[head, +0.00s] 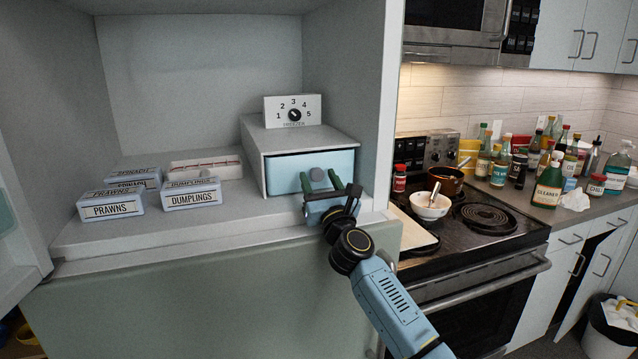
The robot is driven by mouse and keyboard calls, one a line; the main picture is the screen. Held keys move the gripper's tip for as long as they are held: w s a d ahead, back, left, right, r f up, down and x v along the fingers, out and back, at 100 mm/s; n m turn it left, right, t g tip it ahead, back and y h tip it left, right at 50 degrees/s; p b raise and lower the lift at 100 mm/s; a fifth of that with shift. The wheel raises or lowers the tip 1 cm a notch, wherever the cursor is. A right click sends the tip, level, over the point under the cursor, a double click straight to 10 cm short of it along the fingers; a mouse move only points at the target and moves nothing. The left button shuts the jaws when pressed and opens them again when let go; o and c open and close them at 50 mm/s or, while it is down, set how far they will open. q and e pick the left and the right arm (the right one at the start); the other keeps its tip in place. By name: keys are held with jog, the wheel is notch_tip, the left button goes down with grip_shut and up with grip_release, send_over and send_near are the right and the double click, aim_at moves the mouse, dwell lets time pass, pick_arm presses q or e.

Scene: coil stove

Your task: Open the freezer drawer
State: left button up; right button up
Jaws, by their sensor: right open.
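The freezer drawer (290,174) is a pale blue front in a small white housing (302,142) on the freezer compartment's floor. The drawer front looks shut, flush with the housing. A round grey knob (317,174) sits at the middle right of the drawer front. My right gripper (320,181) is open, with its two dark green fingers pointing at the drawer front, one on each side of the knob or just before it. I cannot tell if the fingers touch it. The gripper hides the lower right of the drawer front. My left gripper is not in view.
Boxes labelled prawns (111,205) and dumplings (191,194) lie left of the housing. A numbered freezer dial (293,111) stands on top. The compartment's right wall (381,100) is close to my right arm. A stove (470,230) stands to the right.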

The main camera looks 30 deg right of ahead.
jog(key=shift+w+d+r, duration=0.1)
jog(key=shift+w+r, duration=0.15)
jog(key=shift+c, duration=0.3)
grip_shut()
